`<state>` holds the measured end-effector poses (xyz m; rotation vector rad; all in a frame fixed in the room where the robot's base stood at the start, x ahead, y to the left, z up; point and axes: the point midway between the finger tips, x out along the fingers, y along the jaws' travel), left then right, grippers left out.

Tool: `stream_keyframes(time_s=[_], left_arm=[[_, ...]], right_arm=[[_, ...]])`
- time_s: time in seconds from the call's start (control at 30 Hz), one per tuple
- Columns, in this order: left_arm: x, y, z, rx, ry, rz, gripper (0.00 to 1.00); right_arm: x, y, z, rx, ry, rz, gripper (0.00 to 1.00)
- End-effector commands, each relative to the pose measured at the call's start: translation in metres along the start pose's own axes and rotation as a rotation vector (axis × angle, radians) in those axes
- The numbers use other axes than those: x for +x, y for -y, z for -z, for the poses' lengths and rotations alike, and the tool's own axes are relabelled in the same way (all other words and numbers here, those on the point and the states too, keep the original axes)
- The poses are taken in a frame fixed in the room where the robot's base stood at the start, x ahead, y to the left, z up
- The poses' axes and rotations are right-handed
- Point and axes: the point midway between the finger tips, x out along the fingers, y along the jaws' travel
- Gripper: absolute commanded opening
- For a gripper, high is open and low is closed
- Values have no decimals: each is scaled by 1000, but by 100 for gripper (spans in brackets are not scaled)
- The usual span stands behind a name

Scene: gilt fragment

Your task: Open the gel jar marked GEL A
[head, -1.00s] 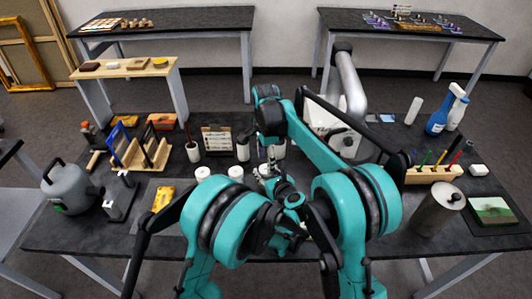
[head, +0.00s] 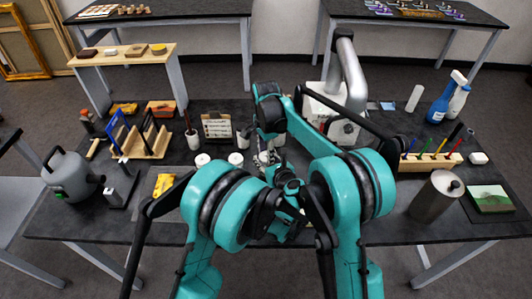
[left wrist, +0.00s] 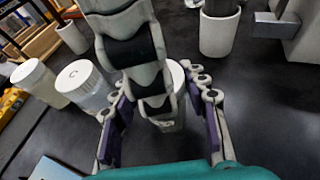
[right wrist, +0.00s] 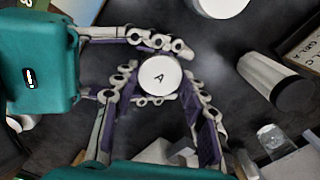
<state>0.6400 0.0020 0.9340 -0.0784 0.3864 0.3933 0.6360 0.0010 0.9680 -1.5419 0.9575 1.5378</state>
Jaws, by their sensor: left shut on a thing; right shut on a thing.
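The gel jar with a letter A on its white lid (right wrist: 160,76) stands between both grippers in the right wrist view. In the left wrist view its white body (left wrist: 172,122) shows partly behind the fingers. My left gripper (left wrist: 163,92) is shut around the jar's body from the side. My right gripper (right wrist: 158,94) is shut on the jar's lid from above. The lid looks seated on the jar. In the head view my arms hide most of the jar. Two other white-lidded jars (head: 202,159) (head: 236,158) stand to its left.
A label card (head: 217,129) and cups (head: 193,139) stand behind the jars. A yellow item (head: 163,184) lies to the left, near a grey kettle-like can (head: 70,175). A metal canister (head: 436,196) and a wooden pen block (head: 430,162) stand at the right.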

Motion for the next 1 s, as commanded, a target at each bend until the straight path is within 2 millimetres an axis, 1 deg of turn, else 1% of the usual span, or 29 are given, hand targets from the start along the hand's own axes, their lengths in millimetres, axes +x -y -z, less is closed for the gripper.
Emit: stream_keyframes(time_s=[0.1,0.2,0.47,0.5,0.53,0.57,0.87,0.97,1.0], left_arm=[[0,0,0,0,0,0,0],[0,0,0,0,0,0,0],[0,0,0,0,0,0,0],[0,0,0,0,0,0,0],[0,0,0,0,0,0,0],[0,0,0,0,0,0,0],[0,0,0,0,0,0,0],[0,0,0,0,0,0,0],[0,0,0,-1,-1,0,0]], right_arm=[[0,0,0,-145,0,0,8],[0,0,0,-218,0,0,8],[0,0,0,-227,0,0,8],[0,0,0,-227,0,0,50],[0,0,0,-227,0,0,58],[0,0,0,-227,0,0,63],[-2,0,0,-226,0,0,63],[-11,0,0,-226,0,0,63],[-17,0,0,-226,0,0,63]])
